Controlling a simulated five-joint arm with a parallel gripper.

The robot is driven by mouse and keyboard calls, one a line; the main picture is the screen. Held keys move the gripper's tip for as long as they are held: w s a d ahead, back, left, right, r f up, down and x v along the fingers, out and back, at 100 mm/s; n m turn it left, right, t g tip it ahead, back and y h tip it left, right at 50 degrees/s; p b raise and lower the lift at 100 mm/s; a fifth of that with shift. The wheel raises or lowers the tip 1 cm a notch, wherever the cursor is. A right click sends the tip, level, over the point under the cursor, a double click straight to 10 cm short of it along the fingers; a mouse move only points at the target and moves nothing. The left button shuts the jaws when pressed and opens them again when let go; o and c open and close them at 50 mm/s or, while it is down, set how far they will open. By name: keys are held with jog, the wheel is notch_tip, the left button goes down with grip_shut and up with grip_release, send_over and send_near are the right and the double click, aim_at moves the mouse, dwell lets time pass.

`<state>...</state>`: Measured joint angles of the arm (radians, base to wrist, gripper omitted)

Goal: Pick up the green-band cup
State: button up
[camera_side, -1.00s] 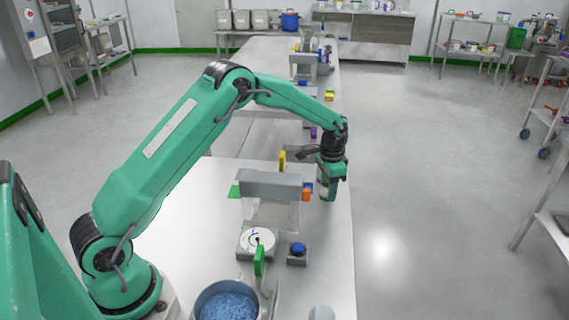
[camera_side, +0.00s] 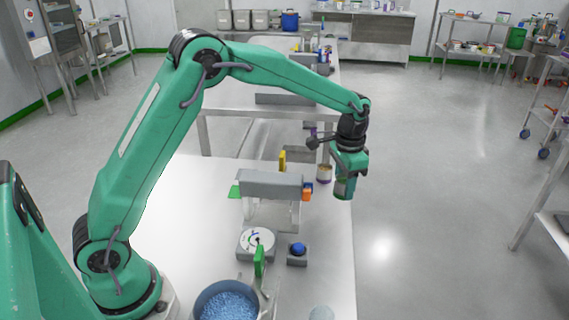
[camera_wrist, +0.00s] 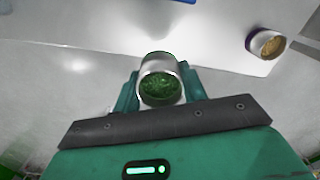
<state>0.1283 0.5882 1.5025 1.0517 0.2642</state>
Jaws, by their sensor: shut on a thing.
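The green-band cup (camera_wrist: 161,85) is between the two fingers of my gripper (camera_wrist: 160,94) in the wrist view. In the side view the gripper hangs at the table's right edge, apparently above the table, and mostly hides the cup.
Another cup (camera_side: 324,174) with tan contents stands on the table left of my gripper; it also shows in the wrist view (camera_wrist: 268,44). A grey raised rack (camera_side: 270,184), a round white dial (camera_side: 257,241), a blue button (camera_side: 298,249) and a pot of blue granules (camera_side: 227,303) stand nearer the camera.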

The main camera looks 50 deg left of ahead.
jog(key=shift+s+d+r, duration=0.2)
jog(key=shift+d+r, duration=0.1)
jog(key=shift+d, duration=0.05)
jog(key=shift+r, duration=0.1)
dwell(0.4)
